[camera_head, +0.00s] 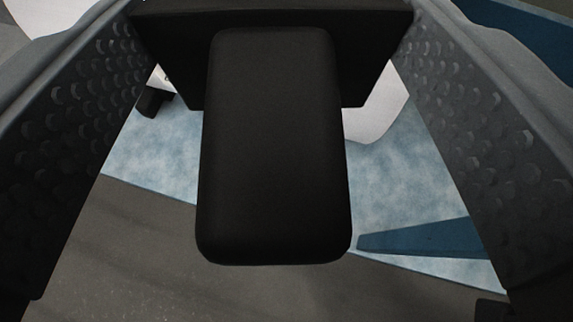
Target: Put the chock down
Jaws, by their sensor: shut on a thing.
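A black block-like thing with rounded edges, seemingly the chock (275,150), fills the middle of the view. A wider black part (375,50) sits behind its upper end and spans the space between the jaws. My gripper (275,200) shows as two grey dimpled jaws, one at each side, shut on this black thing. The narrow front block stands clear of both jaws, with gaps at its left and right. I cannot tell how high the chock is above the surface below, and its far side is hidden.
Below lies a light blue mottled surface (400,195), partly hidden, with a dark blue strip (425,238) at its right. Dark grey floor (130,255) is bare in front. A white rounded thing (378,112) and a small black piece (153,101) show beyond the chock.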

